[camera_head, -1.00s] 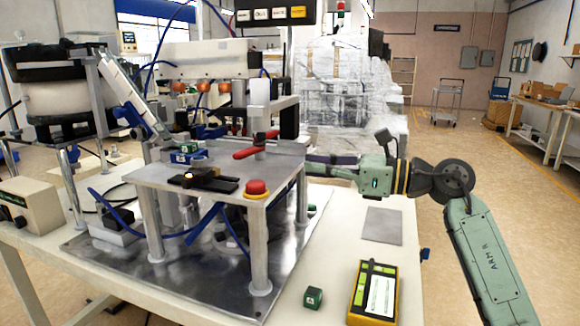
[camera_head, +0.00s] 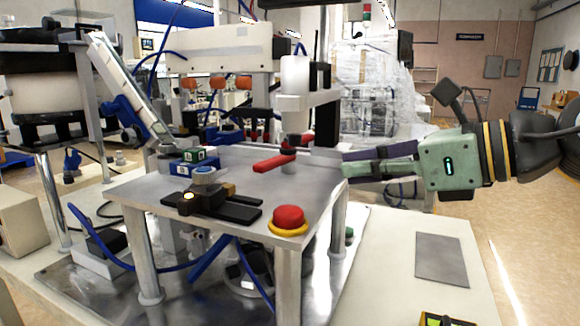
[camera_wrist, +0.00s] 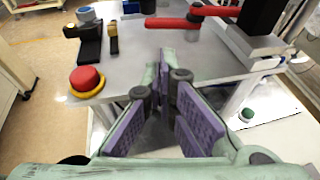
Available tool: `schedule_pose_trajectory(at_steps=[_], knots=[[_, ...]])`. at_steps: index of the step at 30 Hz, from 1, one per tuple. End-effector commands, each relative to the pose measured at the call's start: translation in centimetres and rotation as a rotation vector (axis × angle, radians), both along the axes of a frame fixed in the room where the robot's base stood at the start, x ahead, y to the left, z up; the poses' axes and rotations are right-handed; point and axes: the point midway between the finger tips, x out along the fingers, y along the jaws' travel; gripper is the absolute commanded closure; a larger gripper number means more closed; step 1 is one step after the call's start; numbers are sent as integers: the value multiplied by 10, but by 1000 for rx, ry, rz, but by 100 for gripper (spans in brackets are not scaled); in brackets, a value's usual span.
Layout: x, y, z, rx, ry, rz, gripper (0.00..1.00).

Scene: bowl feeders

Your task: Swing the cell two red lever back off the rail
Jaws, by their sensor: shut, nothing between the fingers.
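The red lever (camera_head: 272,163) lies roughly flat over the raised metal table (camera_head: 235,170), at the foot of a pale vertical post (camera_head: 295,90). In the wrist view the red lever (camera_wrist: 172,22) runs across the top, its free end pointing left. My gripper (camera_head: 345,166) is at the table's right edge, to the right of the lever and apart from it. In the wrist view my gripper (camera_wrist: 165,75) points toward the lever, with its purple-padded fingers shut and empty. I cannot tell which marking names cell two, nor make out the rail clearly.
A red stop button (camera_head: 288,217) on a yellow base sits at the table's front corner. A black fixture (camera_head: 215,205) with a blue-topped knob is left of it. A sloped white track (camera_head: 128,90) stands at the left. A grey plate (camera_head: 441,258) lies on the bench at right.

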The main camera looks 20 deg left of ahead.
Motion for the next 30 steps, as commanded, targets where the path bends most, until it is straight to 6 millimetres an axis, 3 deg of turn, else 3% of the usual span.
schedule_pose_trajectory(at_steps=[11, 15, 21, 30], knots=[[18, 75, -24, -4, 0, 3, 100], [24, 95, -22, -2, 0, 2, 100], [28, 108, -23, 0, 0, 1, 100], [29, 110, -23, 1, 0, 0, 100]])
